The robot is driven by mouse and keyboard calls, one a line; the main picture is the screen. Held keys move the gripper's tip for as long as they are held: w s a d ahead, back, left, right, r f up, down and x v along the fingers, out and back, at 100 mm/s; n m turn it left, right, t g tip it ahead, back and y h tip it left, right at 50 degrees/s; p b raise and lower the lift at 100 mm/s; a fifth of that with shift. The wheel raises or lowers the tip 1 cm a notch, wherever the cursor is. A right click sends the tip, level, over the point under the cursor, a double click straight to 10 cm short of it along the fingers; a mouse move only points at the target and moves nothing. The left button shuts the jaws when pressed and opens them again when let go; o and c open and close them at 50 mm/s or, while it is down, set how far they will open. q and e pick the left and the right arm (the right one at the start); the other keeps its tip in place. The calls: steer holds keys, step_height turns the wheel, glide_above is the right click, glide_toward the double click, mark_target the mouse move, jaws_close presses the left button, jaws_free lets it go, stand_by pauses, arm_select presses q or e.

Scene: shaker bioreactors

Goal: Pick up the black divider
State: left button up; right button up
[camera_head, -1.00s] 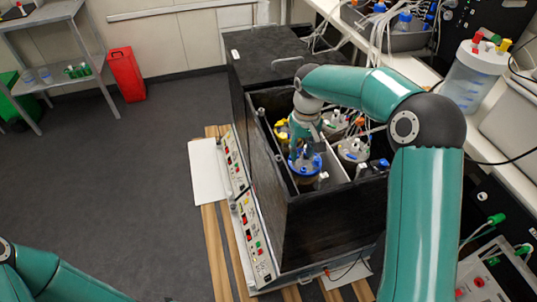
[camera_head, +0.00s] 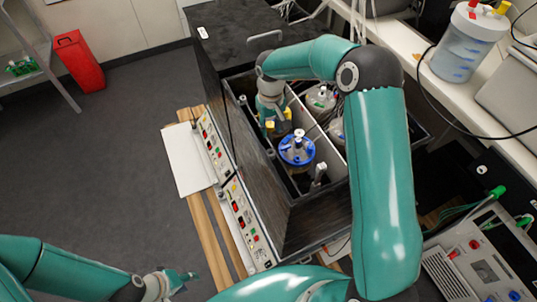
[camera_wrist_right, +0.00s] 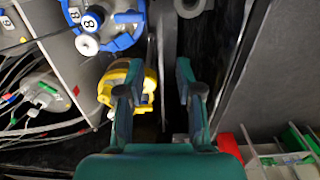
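The open black box (camera_head: 318,225) holds lidded vessels. A dark upright panel (camera_wrist_right: 213,45) stands beside the vessels in the right wrist view; I cannot tell whether it is the black divider or the box's own wall. My right gripper (camera_head: 272,125) is down inside the box, beside the yellow-lidded vessel (camera_wrist_right: 127,85). In the wrist view its fingers (camera_wrist_right: 160,95) are spread, with a dark gap between them and nothing visibly gripped. The blue-lidded vessel (camera_head: 297,148) stands nearer the front. My left gripper (camera_head: 178,280) is at bottom left, away from the box; its finger opening is unclear.
A light partition (camera_head: 322,130) separates the blue-lidded vessel from other vessels (camera_head: 320,100) with cables. A control panel (camera_head: 230,185) lines the box's left side. A bench with a clear container (camera_head: 465,45) is at right.

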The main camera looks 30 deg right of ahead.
mark_target(270, 144)
step_height(270, 144, down, 4)
steer(key=shift+w+f+p, duration=0.2)
steer(key=shift+f+p, duration=0.85)
steer(key=shift+f, duration=1.55)
jaws_close()
